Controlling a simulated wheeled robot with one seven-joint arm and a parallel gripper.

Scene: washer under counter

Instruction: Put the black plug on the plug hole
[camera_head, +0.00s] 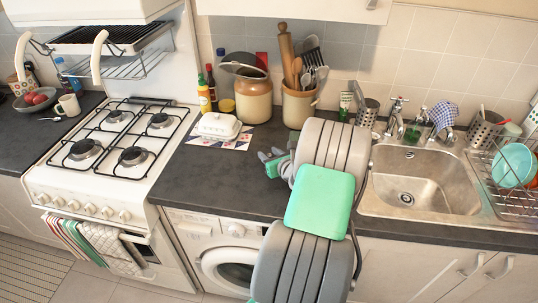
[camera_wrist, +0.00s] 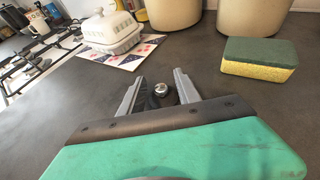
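The black plug (camera_wrist: 155,102), with a shiny metal knob on top, is on the dark worktop in the wrist view. In the head view my gripper (camera_head: 273,161) is low over the worktop left of the sink, and my arm hides the plug there. The plug hole (camera_head: 406,198) is visible and uncovered in the floor of the metal sink (camera_head: 440,185).
A green and yellow sponge (camera_wrist: 258,60) lies right of my gripper. A white butter dish (camera_head: 219,126) on a patterned mat, a lidded jar (camera_head: 252,97) and a utensil pot (camera_head: 299,104) stand behind. The tap (camera_head: 396,118) and dish rack (camera_head: 515,190) border the sink.

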